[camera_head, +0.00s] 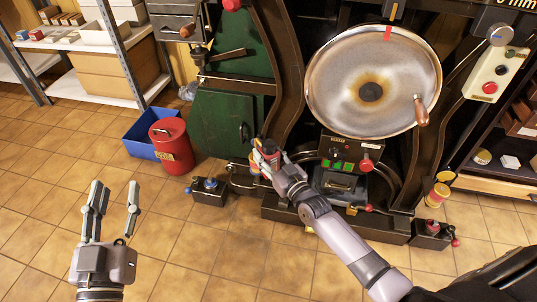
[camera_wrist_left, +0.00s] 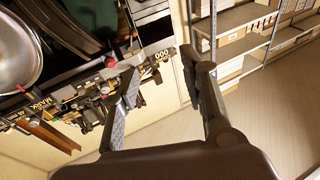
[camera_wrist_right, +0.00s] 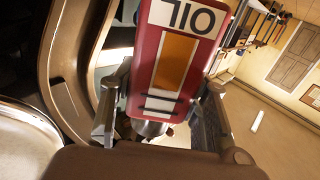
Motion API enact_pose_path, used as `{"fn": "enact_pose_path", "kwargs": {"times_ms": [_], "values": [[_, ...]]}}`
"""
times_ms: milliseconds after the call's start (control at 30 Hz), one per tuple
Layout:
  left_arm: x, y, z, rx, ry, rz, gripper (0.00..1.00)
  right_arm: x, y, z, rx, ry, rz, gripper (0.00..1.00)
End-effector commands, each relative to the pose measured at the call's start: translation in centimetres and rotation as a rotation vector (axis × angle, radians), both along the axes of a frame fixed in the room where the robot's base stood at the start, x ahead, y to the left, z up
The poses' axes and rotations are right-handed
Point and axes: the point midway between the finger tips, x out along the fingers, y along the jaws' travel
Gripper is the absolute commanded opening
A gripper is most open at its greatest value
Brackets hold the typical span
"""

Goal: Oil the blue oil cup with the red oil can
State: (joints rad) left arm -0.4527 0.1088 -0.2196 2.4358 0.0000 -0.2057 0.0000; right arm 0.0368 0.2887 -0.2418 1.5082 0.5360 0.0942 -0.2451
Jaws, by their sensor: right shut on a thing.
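My right gripper (camera_head: 268,160) is shut on the red oil can (camera_head: 267,149) in front of the press, beside the green door. In the right wrist view the oil can (camera_wrist_right: 149,75) fills the middle between the fingers, with its "OIL" label facing the camera upside down. Its spout cannot be made out. The blue oil cup (camera_head: 210,184) sits on a dark block low at the left foot of the press. The can is above and right of it in the picture, apart from it. My left gripper (camera_head: 115,200) is open and empty over the floor at the left.
A red canister (camera_head: 172,146) and a blue crate (camera_head: 139,135) stand on the floor left of the press. A second dark block with a red knob (camera_head: 431,234) is at the press's right foot. A big round metal disc (camera_head: 330,85) overhangs the front.

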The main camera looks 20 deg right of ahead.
Motion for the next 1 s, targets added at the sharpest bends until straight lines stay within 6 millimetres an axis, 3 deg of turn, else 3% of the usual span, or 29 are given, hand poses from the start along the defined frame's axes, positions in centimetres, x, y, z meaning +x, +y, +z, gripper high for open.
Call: {"fn": "enact_pose_path", "kwargs": {"times_ms": [1000], "values": [[-0.8, 1.4, -7.8, 0.109, 0.422, 0.026, 0.40, 0.0, 0.0, 2.0, 0.001, -0.004, 0.000, 0.04]]}}
